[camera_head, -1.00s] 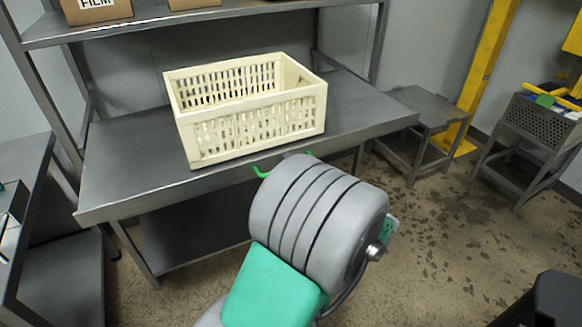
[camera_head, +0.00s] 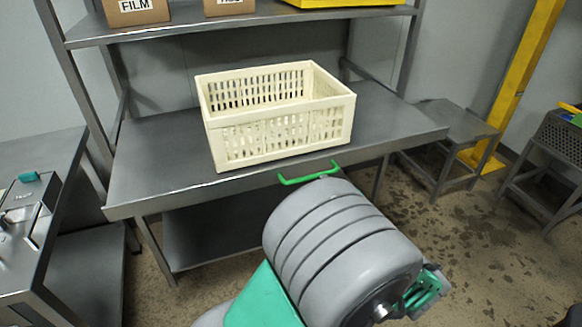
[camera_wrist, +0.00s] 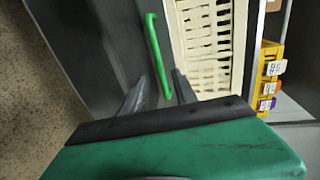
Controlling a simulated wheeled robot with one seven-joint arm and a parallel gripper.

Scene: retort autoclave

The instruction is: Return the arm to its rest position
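My gripper (camera_wrist: 161,76) shows in the wrist view with two dark fingers apart and nothing clearly held between them. A thin green bar handle (camera_wrist: 153,42) lies just beyond the fingertips, and its lower end shows in the gap between them. In the head view my arm's thick grey wrist reaches up from the bottom, and it hides my fingers. The green handle (camera_head: 310,176) shows just above it, at the front edge of the steel table. I cannot tell what the handle is fixed to.
A cream slotted crate (camera_head: 285,140) stands on the steel table (camera_head: 160,170), with a shelf (camera_head: 240,18) above it holding boxes. A low steel stand (camera_head: 445,120) and a yellow post (camera_head: 515,85) are at right. A steel bench (camera_head: 40,160) is at left.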

